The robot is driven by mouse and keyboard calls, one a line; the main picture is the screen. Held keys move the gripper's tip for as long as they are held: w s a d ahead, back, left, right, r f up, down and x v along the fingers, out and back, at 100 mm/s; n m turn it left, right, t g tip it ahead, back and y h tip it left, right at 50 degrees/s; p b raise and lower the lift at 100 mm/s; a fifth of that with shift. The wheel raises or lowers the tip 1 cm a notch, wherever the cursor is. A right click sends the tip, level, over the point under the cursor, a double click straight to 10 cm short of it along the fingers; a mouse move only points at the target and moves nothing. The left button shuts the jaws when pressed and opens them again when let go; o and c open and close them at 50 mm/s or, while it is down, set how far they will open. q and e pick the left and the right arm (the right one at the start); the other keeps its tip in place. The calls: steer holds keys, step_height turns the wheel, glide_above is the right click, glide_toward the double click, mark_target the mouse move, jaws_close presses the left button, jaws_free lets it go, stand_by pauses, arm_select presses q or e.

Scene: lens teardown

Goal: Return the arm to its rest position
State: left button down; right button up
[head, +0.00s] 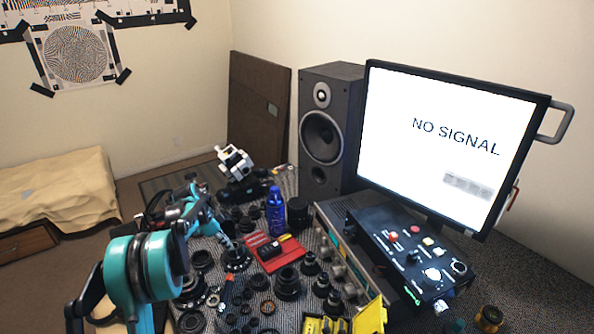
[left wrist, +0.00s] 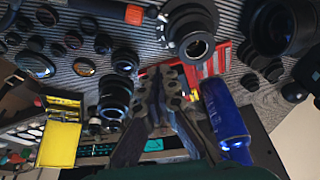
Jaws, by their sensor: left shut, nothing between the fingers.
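My left arm is teal and black and reaches in from the lower left of the head view. Its gripper (head: 226,240) is above the lens-covered bench, beside the blue bottle (head: 275,212). In the left wrist view the gripper (left wrist: 165,82) is shut with its fingers together and nothing between them. Below it are a red tray (head: 280,254) and a lens barrel (left wrist: 192,32). The blue bottle also shows close to the right of the fingers in the wrist view (left wrist: 226,115). My right gripper is in neither view.
Several lens parts (head: 288,283) crowd the bench around the arm. A control box (head: 410,250), a monitor (head: 440,140) reading "NO SIGNAL" and a tall speaker (head: 328,130) stand to the right. A yellow case (head: 368,318) lies near the front. Open floor shows at the left.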

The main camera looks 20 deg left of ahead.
arm_select(q)
steer(key=s+d+r+n+t+y, duration=0.1)
steer(key=s+d+r+n, duration=0.1)
steer(key=s+d+r, duration=0.4)
steer(key=s+d+r+n+y, duration=0.1)
steer(key=s+d+r+n, duration=0.1)
steer(key=s+d+r, duration=0.4)
steer(key=s+d+n+t+y, duration=0.1)
steer(key=s+d+n+t, duration=0.2)
steer(key=s+d, duration=0.9)
steer(key=s+n, duration=0.3)
steer(key=s, duration=0.1)
steer(key=shift+d+f+t, duration=0.3)
